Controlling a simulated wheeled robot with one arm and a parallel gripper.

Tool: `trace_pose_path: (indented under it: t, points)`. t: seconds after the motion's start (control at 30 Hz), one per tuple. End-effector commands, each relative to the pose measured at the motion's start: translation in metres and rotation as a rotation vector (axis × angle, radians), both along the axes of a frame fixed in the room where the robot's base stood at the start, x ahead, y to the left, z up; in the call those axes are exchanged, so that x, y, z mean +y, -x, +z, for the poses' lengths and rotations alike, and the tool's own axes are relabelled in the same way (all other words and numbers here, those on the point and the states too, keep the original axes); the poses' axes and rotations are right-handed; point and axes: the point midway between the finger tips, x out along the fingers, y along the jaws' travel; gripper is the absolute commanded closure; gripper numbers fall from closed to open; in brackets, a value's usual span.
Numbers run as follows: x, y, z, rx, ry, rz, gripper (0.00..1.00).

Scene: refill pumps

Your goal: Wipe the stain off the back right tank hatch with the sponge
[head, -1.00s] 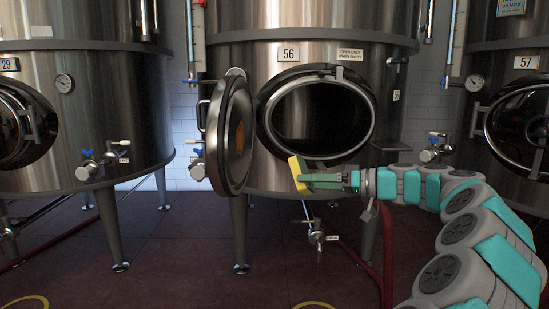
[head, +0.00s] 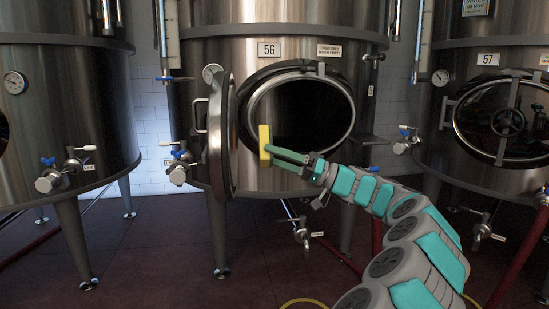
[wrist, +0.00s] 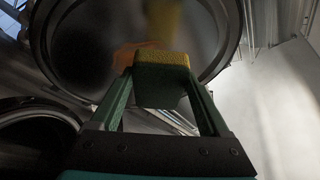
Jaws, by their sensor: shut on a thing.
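The open hatch door (head: 219,140) of tank 56 is swung out to the left of its oval opening (head: 300,112), nearly edge-on in the head view. In the wrist view its inner face (wrist: 85,45) fills the top, with an orange-brown stain (wrist: 124,58) partly hidden behind the sponge. My gripper (head: 277,155) is shut on the yellow and green sponge (head: 265,141). It also shows between the fingers in the wrist view (wrist: 162,63). The sponge is in front of the opening, right of the door, with a visible gap. A yellow reflection shows on the door.
Tank 57 (head: 458,75) stands at the right with its hatch (head: 505,118) closed. Another tank (head: 65,110) stands at the left. Valves (head: 178,165) with blue handles stick out from the tanks. The floor (head: 150,250) at the front left is clear.

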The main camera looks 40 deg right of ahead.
Motion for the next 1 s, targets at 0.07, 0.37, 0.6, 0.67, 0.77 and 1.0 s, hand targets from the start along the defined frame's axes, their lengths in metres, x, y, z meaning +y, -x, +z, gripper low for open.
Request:
trace_pose_path:
  t: [0.07,0.37,0.6,0.67,0.77,1.0]
  points:
    - [0.007,-0.005,-0.001,0.003,-0.001,0.002,0.65]
    - [0.029,-0.022,0.000,0.001,0.000,0.003,0.65]
    - [0.038,-0.029,-0.001,0.003,-0.001,0.001,0.65]
    - [0.038,-0.030,-0.001,0.002,-0.001,0.001,0.65]
    - [0.039,-0.030,-0.001,0.003,0.000,0.000,0.65]
    - [0.038,-0.030,-0.001,0.003,0.000,0.000,0.65]
